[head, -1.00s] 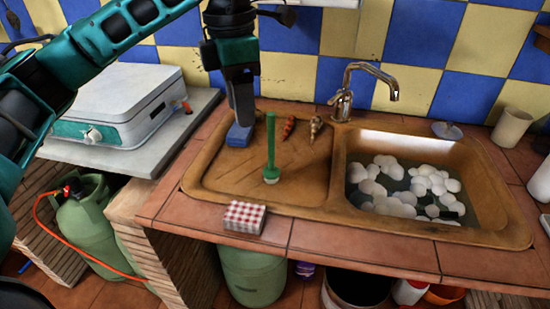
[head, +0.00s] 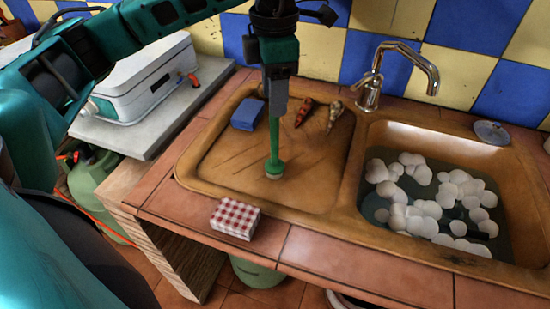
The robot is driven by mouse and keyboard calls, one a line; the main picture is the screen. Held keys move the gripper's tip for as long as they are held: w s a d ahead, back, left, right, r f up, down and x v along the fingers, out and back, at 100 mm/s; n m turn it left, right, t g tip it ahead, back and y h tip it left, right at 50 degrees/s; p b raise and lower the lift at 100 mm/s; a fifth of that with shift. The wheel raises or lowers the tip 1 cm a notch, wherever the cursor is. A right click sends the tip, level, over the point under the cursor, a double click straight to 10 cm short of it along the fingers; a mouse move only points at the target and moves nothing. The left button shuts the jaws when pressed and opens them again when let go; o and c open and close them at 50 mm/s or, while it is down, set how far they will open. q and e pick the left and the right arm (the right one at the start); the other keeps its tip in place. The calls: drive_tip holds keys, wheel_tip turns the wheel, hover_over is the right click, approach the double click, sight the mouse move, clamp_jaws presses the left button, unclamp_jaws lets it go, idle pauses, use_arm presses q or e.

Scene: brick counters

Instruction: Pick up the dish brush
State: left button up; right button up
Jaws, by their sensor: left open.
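The green dish brush (head: 273,150) stands upright, head down, on the brown drainboard left of the sink basin. My left gripper (head: 274,108) points straight down over it, and its fingers are at the upper end of the brush handle. The fingers hide the top of the handle. The gripper is open; I cannot tell whether the handle is between the fingers or behind them. My right gripper is not in view.
A blue sponge (head: 247,114), a red-brown object (head: 304,112) and a shell-like object (head: 335,115) lie behind the brush. A red-checked box (head: 235,218) sits on the tiled front edge. The basin (head: 515,190) at right holds water and white foam. A tap (head: 370,92) stands behind.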

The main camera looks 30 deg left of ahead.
sight(275, 141)
use_arm(q)
drive_tip(key=shift+s+d+f, duration=0.1)
drive_tip(key=shift+s+f, duration=0.05)
drive_tip(key=shift+f, duration=2.8)
clamp_jaws()
